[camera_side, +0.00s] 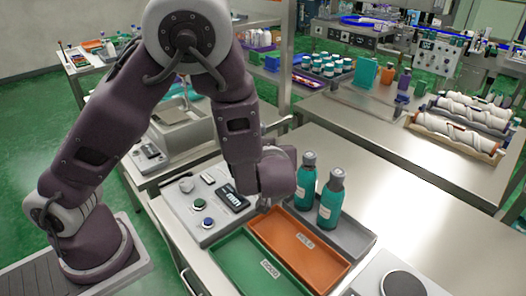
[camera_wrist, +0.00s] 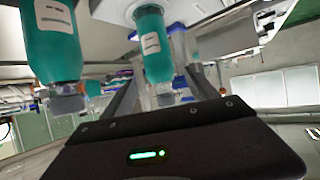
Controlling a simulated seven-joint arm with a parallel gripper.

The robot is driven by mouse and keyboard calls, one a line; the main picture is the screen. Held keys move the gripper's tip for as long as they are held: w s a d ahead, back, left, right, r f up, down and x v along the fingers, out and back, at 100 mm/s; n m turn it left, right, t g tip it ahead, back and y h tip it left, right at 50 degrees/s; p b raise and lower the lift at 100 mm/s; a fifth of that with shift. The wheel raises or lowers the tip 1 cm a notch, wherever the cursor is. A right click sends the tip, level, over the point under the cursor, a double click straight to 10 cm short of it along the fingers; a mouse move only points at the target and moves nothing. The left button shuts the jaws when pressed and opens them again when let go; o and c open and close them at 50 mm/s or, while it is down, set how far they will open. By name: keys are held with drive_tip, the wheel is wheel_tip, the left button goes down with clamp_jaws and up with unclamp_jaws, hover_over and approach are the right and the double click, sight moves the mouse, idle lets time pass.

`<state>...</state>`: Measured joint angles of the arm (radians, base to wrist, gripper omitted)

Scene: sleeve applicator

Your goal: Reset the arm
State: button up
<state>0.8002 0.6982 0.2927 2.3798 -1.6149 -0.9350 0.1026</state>
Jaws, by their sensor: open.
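My gripper (camera_wrist: 160,78) is open in the wrist view, its two fingers spread in front of the dark gripper body. In the side view my wrist hides most of it, above the back left of the trays. Two teal bottles with grey caps, a left bottle (camera_side: 306,186) and a right bottle (camera_side: 331,203), stand upright in the grey tray (camera_side: 352,238), to the right of my wrist. The wrist view shows bottles upside down: one at the left (camera_wrist: 52,42) and one (camera_wrist: 155,45) beyond the fingers. I cannot tell its distance from them.
An orange tray (camera_side: 290,243) and a green tray (camera_side: 245,268) lie in front of the grey tray. A control box (camera_side: 205,212) with buttons sits to their left. A round-topped device (camera_side: 402,285) is at the front right. The steel table (camera_side: 440,220) is bare at the right.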

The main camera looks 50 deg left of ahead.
drive_tip(key=v, duration=0.2)
drive_tip(key=shift+s+d+r, duration=0.1)
drive_tip(key=shift+s+d, duration=0.05)
drive_tip(key=shift+d, duration=0.05)
